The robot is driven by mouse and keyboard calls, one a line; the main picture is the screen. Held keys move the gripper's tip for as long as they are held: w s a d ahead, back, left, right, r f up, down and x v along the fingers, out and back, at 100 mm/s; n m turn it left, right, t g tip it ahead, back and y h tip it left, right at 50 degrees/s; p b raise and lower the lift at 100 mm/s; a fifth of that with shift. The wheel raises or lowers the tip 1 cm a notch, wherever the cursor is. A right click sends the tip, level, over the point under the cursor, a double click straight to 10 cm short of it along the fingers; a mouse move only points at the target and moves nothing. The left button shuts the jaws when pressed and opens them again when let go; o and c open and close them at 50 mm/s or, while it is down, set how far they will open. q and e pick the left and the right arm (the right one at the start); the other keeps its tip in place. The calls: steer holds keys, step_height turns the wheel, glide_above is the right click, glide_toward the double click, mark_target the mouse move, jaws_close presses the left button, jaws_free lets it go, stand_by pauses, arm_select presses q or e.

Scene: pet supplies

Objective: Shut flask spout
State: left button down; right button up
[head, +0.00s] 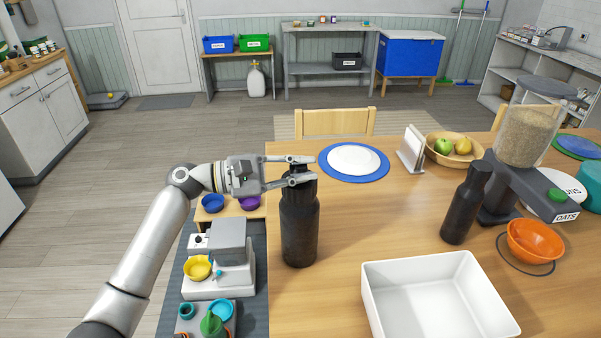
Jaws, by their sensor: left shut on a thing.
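A tall black flask (299,232) stands upright on the wooden table near its left edge. My left gripper (304,170) reaches in from the left and is shut on the flask's top, one finger on the far side and one on the near side. The fingers partly cover the top, so I cannot tell whether the spout is open or closed. My right gripper is not in view.
A white bin (440,268) stands on the table to the right of the held flask. A blue mat with a white plate (353,159) lies behind it. A napkin holder (411,150), a fruit bowl (467,158), a grain dispenser (526,135) and an orange bowl (534,243) occupy the right side.

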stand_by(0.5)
arm_select(q)
steer(key=c, duration=1.7)
jaws_free()
steer(key=shift+o, duration=0.2)
steer(key=shift+s+f, duration=0.1)
